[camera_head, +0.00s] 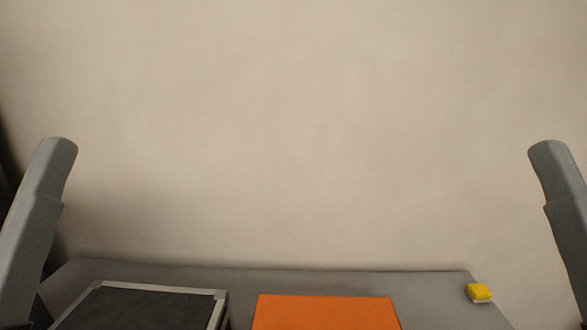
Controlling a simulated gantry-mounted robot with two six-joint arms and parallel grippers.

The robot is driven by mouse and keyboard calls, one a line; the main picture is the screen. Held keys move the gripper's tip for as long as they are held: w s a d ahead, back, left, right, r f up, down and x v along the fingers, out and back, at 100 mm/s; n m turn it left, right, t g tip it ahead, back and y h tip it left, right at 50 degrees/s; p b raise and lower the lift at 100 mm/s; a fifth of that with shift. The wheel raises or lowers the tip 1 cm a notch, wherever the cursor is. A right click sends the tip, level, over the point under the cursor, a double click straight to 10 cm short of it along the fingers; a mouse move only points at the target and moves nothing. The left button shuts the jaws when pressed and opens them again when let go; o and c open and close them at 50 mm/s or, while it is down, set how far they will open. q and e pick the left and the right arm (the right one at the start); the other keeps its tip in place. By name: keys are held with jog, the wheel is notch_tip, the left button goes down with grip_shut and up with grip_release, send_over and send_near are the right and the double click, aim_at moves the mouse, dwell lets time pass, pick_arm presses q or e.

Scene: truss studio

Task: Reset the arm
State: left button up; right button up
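My two arms show as grey links, one at the left edge and one at the right edge of the head view. Both stand up and tilt a little, and both are apart from the table. Neither gripper can be seen in this view, so what they hold or how they are set is hidden.
A grey table (260,281) runs along the bottom of the view. A dark case with a light metal frame (150,308) sits at the left. An orange flat-topped thing (325,312) is at the middle. A small yellow block (479,292) lies at the right edge. A plain beige wall (300,130) stands behind.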

pick_arm(q)
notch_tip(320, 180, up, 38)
jog(key=p, duration=3.5)
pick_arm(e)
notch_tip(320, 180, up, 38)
pick_arm(q)
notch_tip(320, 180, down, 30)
jog(key=b, duration=2.9)
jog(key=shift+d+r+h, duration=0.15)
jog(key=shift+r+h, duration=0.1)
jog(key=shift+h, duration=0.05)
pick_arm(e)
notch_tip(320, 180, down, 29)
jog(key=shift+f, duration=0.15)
